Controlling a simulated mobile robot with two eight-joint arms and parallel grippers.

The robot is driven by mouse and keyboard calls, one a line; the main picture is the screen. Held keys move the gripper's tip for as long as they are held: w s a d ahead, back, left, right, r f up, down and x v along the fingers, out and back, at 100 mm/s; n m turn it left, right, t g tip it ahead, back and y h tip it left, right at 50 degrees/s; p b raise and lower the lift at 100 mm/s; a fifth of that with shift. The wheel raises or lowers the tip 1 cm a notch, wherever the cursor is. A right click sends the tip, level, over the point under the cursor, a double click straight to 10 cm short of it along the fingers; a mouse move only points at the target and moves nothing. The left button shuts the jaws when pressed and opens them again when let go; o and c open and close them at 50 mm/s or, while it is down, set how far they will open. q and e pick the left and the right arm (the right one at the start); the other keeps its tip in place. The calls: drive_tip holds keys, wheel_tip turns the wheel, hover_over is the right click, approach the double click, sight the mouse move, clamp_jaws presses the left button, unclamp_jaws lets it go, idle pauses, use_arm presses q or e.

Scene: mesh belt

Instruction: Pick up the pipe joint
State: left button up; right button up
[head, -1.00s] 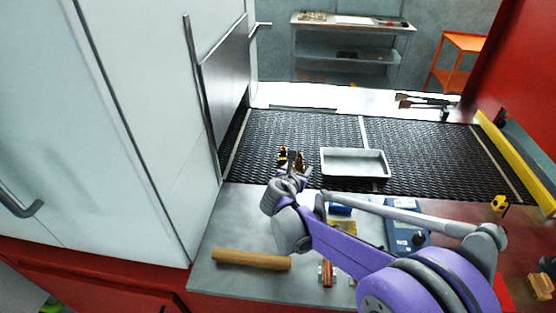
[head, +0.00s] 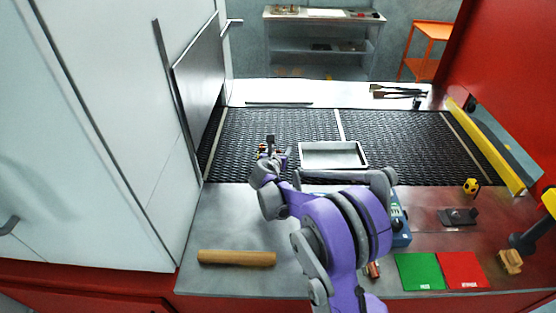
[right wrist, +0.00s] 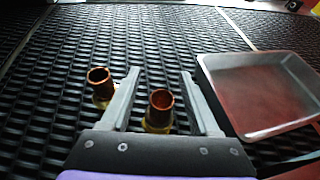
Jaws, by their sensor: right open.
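Copper-ended pipe joint parts (right wrist: 160,106) stand upright on the black mesh belt, with yellowish lower bodies. One copper end is between the fingers of my right gripper (right wrist: 160,75), near the palm. A second copper end (right wrist: 98,80) is just outside the left finger. I cannot tell whether the two ends belong to one joint or two. My right gripper is open, with nothing clamped. In the head view my right gripper (head: 278,152) is over the belt and partly hides the pipe joint (head: 262,152). My left gripper is not in view.
A grey metal tray (head: 333,165) sits on the mesh belt (head: 405,150) just right of the gripper. A wooden roller (head: 236,257), a green card (head: 419,271) and a red card (head: 463,270) lie on the front counter. A white cabinet (head: 95,140) stands left.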

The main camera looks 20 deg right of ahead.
drive_tip(key=shift+s, duration=0.1)
drive_tip(key=shift+c, duration=1.2)
drive_tip(key=c, duration=0.7)
clamp_jaws()
drive_tip(key=shift+r, duration=0.1)
